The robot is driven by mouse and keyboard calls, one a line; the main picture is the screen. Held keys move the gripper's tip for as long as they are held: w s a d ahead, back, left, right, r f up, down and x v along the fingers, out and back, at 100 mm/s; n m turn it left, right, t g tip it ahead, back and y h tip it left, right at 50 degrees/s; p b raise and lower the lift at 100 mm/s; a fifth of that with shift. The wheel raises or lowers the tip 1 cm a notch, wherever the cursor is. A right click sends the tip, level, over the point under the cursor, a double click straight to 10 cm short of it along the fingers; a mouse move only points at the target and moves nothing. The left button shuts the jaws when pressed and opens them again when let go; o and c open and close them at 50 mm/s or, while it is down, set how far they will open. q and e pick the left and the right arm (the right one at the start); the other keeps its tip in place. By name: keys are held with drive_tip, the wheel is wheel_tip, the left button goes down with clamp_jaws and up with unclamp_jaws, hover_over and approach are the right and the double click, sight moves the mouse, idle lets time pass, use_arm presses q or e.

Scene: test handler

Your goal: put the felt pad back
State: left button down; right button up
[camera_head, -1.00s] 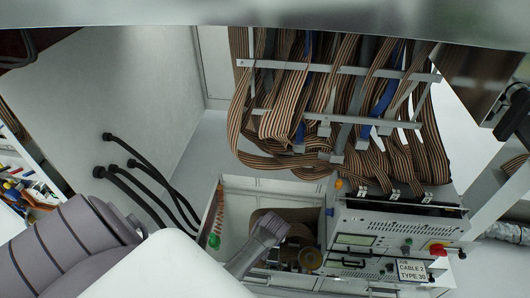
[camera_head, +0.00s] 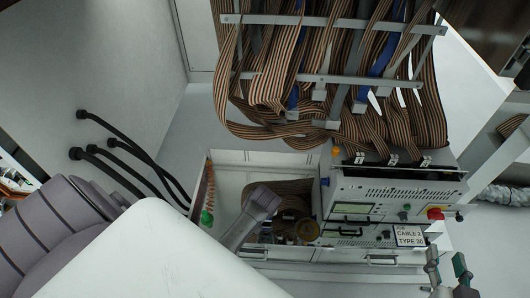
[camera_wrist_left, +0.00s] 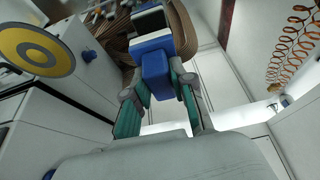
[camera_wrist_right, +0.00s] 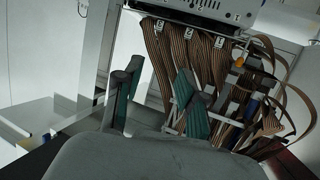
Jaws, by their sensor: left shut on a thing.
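The felt pad (camera_wrist_left: 153,46), as I take it, is a blue block with a dark, white-edged end. My left gripper (camera_wrist_left: 161,88) is shut on it, green finger pads on either side, in the left wrist view. In the head view my left arm reaches over an open white-walled bay beside the test unit; its fingertips and the pad cannot be made out there. My right gripper (camera_head: 447,268) is open and empty in front of the test unit at the lower right; it also shows in the right wrist view (camera_wrist_right: 152,92). The pad's resting place cannot be identified.
The test unit (camera_head: 400,190) carries a cable label (camera_head: 409,235) and a red knob (camera_head: 436,213). Striped ribbon cables (camera_head: 300,100) hang above it. A yellow disc (camera_wrist_left: 36,47) is near my left gripper. Black hoses (camera_head: 125,165) run along the left wall, near an orange coil (camera_wrist_left: 293,45).

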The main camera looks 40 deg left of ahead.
use_arm(q)
drive_tip(key=shift+f+b, duration=0.9)
use_arm(e)
wheel_tip(320, 180, up, 9)
drive_tip(key=w+a+t+y, duration=0.1)
drive_tip(key=a+t+y, duration=0.1)
drive_tip(key=t, duration=0.3)
drive_tip(key=shift+t, duration=0.4)
use_arm(q)
drive_tip(key=shift+f, duration=0.1)
use_arm(e)
drive_tip(key=shift+a, duration=0.1)
use_arm(q)
drive_tip(key=c, duration=1)
unclamp_jaws()
